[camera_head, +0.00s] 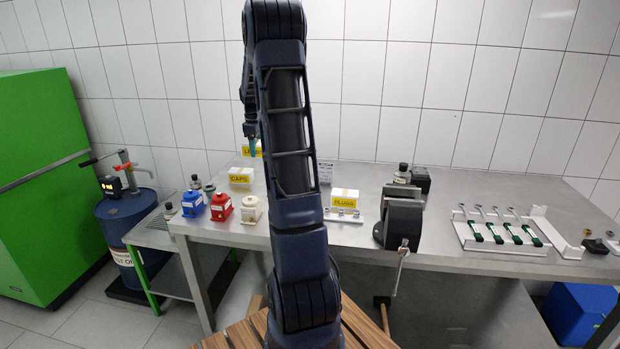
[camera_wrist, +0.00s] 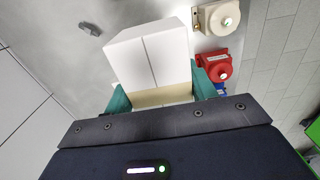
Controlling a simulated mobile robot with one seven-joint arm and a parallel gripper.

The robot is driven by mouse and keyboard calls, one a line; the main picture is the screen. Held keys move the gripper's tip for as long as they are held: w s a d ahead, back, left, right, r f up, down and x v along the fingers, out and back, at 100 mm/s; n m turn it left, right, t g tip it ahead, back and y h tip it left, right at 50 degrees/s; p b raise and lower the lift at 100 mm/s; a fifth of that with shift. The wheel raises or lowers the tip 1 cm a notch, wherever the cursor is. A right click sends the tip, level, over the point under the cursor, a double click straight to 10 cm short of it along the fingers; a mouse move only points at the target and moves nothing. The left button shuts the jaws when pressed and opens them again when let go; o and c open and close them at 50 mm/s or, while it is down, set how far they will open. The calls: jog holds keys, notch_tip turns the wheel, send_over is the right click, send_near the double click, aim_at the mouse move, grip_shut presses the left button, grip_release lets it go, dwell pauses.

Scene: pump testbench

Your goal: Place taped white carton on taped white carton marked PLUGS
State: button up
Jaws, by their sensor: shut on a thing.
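My gripper (camera_head: 252,146) hangs in the air above the back left of the bench, pointing down. Its teal fingers (camera_wrist: 160,98) are shut on a white carton (camera_wrist: 135,58), which fills the middle of the wrist view. A yellow label shows just under the fingers in the head view, partly hidden by my arm and unreadable. The taped white carton marked PLUGS (camera_head: 345,200) stands on the bench to the right of my arm, its yellow label facing front. It is well apart from my gripper, and its top looks clear.
A carton marked CAPS (camera_head: 241,179) stands below my gripper. Blue (camera_head: 192,204), red (camera_head: 221,207) and white (camera_head: 251,209) housings line the front edge. A dark vise (camera_head: 400,218) stands right of the PLUGS carton. A white rack (camera_head: 500,232) lies farther right.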

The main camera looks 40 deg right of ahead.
jog(key=s+d+r, duration=0.3)
jog(key=s+d, duration=0.7)
jog(key=d, duration=0.5)
notch_tip(320, 180, up, 3)
send_over(345, 192)
notch_tip(345, 192, down, 20)
jog(key=shift+r, duration=0.1)
jog(key=o, duration=1.1)
jog(key=shift+c, duration=0.2)
